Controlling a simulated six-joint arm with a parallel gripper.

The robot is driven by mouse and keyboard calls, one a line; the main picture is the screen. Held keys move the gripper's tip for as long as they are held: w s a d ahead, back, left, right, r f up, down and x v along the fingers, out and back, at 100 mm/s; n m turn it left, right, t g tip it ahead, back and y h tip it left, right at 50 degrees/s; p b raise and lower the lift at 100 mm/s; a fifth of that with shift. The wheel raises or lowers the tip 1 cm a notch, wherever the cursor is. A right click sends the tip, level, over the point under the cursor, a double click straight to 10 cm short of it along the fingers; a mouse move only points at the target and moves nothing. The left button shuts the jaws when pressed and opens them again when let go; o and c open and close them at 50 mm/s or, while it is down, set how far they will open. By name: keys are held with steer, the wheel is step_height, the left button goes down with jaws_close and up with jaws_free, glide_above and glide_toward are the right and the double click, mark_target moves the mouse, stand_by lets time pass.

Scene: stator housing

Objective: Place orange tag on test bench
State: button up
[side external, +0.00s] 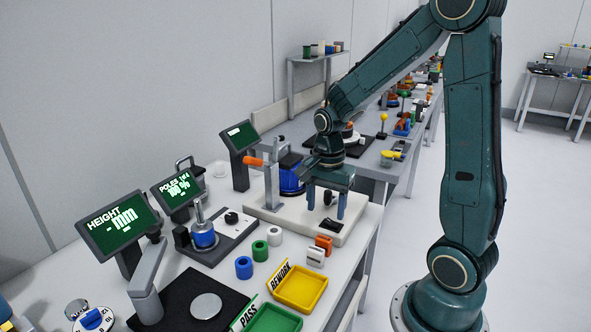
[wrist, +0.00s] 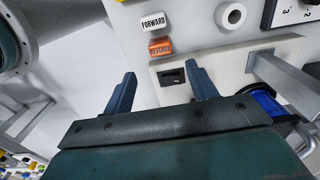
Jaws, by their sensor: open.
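The orange tag (wrist: 160,47), marked REVERSE, lies flat on the table beside the white FORWARD tag (wrist: 153,22) in the wrist view. The orange tag also shows in the side view (side external: 324,245), near the front of the test bench. The test bench (side external: 277,212) is a pale base plate with an upright post, a blue stator part (side external: 291,178) and a black slot or switch (wrist: 172,76). My gripper (side external: 326,207) is open and empty above the bench's front end. In the wrist view its fingers (wrist: 160,76) are apart, short of the orange tag.
A yellow REWORK tray (side external: 321,306) and a green PASS tray (side external: 287,327) stand at the table's front. Blue, green and white rings (side external: 260,250) lie left of the tags. Several screens stand behind, including the HEIGHT screen (side external: 115,222).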

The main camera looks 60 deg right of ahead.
steer(key=shift+r, duration=0.9)
steer(key=s+a+r+n+t, duration=0.5)
steer(key=s+a+r+n, duration=0.5)
steer(key=n, duration=0.8)
steer(key=shift+s+a+r+t, duration=0.35)
steer(key=shift+a+r, duration=0.4)
steer(key=shift+r, duration=0.45)
